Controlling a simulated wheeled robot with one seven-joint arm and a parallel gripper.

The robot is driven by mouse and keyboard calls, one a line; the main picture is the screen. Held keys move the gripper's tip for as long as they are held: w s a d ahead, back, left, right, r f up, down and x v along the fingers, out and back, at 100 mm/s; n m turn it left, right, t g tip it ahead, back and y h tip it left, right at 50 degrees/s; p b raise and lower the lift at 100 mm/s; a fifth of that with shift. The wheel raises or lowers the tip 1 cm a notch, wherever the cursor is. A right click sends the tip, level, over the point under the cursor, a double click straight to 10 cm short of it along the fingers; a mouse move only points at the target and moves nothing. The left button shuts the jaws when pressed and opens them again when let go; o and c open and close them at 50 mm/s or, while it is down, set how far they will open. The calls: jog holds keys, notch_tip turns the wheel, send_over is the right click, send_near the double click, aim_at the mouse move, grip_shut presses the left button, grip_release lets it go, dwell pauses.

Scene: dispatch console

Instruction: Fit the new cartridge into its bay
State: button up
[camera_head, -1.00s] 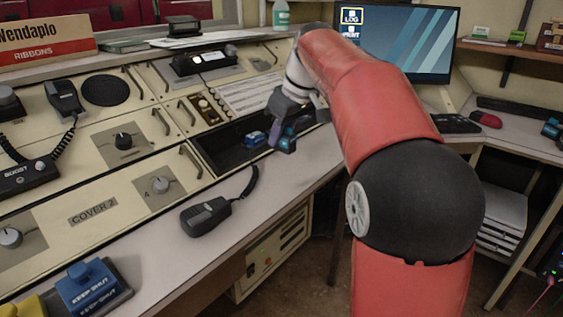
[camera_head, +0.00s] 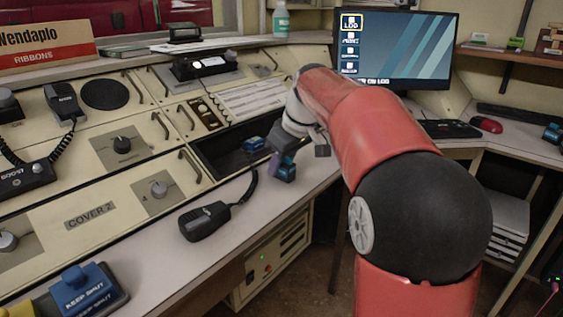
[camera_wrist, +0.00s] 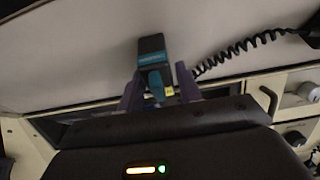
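A dark cartridge with a teal grip and label (camera_wrist: 152,53) is between the purple fingers of my gripper (camera_wrist: 160,76) in the wrist view. It also shows small and partly covered in the head view (camera_head: 287,172), by the pale front ledge. My gripper (camera_head: 281,160) appears shut on it, though a narrow gap seems to show beside the right finger. I cannot tell whether the cartridge touches the ledge. Another blue piece (camera_head: 254,144) sits in the dark recess (camera_head: 215,150) of the console, left of my gripper. The inside of the recess is partly hidden.
A black handset (camera_head: 204,221) with a coiled cord lies on the ledge, left of my gripper. A handle (camera_head: 190,166) stands out beside the recess. A blue block marked KEEP SHUT (camera_head: 88,290) is at the lower left. The ledge (camera_head: 235,245) nearer me is bare.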

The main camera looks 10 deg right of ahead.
jog(key=shift+o, duration=1)
